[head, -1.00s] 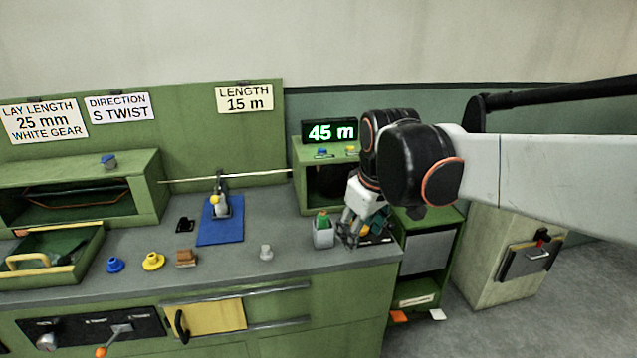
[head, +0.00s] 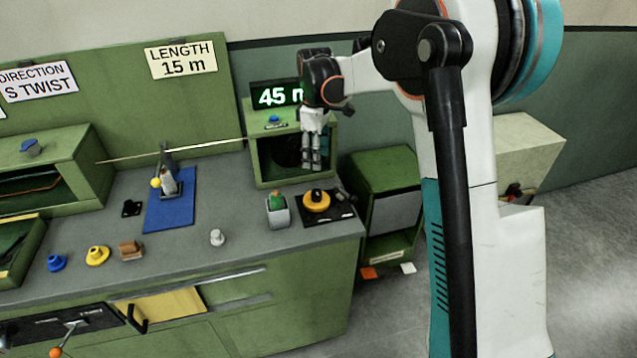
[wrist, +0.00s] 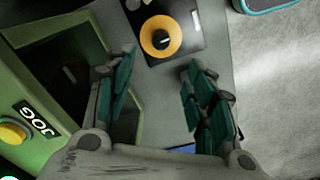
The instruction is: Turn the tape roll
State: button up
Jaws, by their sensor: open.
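A yellow-orange ring with a black knob-like centre, which looks like the tape roll (head: 316,201), lies on a black plate (head: 341,213) at the right end of the bench. The wrist view shows the roll (wrist: 161,36) near the top, beyond the space between my fingertips. My gripper (head: 312,167) is above and behind the roll in the head view, pointing down in front of the green housing. In the wrist view my gripper (wrist: 158,72) has its teal-padded fingers wide apart, with nothing between them. The roll is not touched.
A grey cup (head: 278,212) with a green item stands just left of the plate. The green housing (head: 263,172) with a lit display (head: 277,95) is behind. A yellow JOG button (wrist: 12,133) shows at left in the wrist view. A grey peg (head: 217,238) stands farther left.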

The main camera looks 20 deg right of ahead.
aim_at(316, 192)
notch_tip(316, 192, down, 14)
jog(key=b, duration=0.4)
jog(key=shift+s+r, duration=0.1)
jog(key=shift+r, duration=0.15)
jog(key=c, duration=1.1)
